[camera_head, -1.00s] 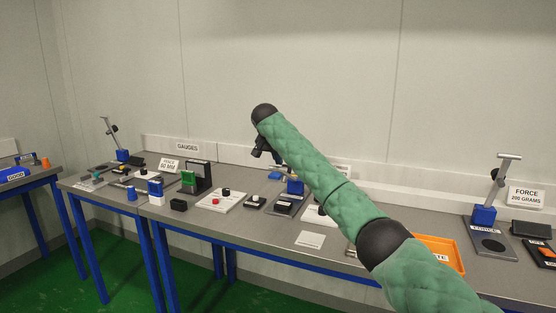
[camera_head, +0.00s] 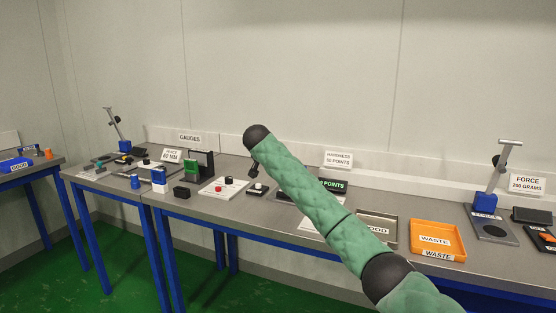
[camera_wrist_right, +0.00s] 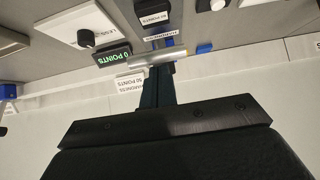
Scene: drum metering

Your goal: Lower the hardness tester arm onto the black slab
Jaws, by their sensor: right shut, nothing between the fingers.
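The green display (camera_wrist_right: 112,55) reads 0 points and also shows in the head view (camera_head: 333,184). My right gripper (camera_wrist_right: 158,72) is shut and empty, its fingertips at the handle; I cannot tell whether they touch. In the head view my right arm hides most of the tester. My left gripper is out of view.
A white plate with a black knob (camera_wrist_right: 85,38) lies beside the tester. The hardness sign (camera_head: 338,160) stands behind it. The orange waste tray (camera_head: 437,240), a metal tray (camera_head: 378,229) and the force tester (camera_head: 489,205) are to the right.

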